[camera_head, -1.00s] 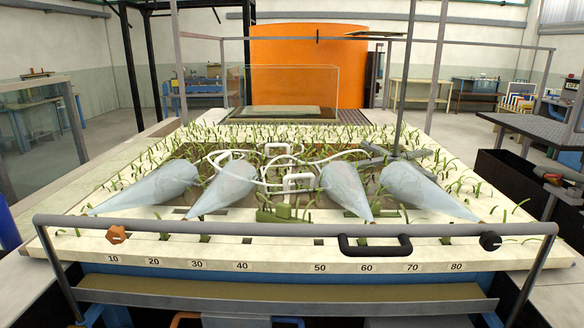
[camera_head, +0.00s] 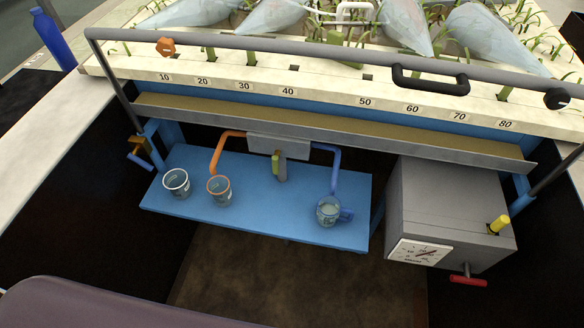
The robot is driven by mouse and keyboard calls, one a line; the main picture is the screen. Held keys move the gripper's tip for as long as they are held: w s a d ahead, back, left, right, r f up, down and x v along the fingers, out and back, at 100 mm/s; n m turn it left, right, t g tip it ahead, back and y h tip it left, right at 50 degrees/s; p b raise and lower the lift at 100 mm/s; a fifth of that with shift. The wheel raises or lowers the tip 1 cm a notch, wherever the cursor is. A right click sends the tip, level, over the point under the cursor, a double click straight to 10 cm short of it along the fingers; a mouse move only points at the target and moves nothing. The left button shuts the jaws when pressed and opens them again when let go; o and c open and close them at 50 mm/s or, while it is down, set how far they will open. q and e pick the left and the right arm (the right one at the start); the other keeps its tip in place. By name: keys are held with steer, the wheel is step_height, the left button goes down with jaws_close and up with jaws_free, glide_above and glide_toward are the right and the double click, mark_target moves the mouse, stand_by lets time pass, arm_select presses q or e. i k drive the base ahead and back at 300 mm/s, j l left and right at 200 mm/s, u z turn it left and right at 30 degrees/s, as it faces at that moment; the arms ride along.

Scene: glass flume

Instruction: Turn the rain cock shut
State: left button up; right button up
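No label names the rain cock, so I cannot tell which fitting it is. Neither gripper is in view.
A blue shelf (camera_head: 270,225) holds two cups (camera_head: 176,184) (camera_head: 219,190) and a jug (camera_head: 329,211). Brown floor (camera_head: 260,285) lies open below the shelf.

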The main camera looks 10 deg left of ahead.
mark_target(133, 156)
steer(key=k+u, duration=0.1)
steer(key=u, duration=1.3)
steer(key=j+z, duration=0.3)
steer(key=j, duration=0.3)
steer(key=k, duration=0.05)
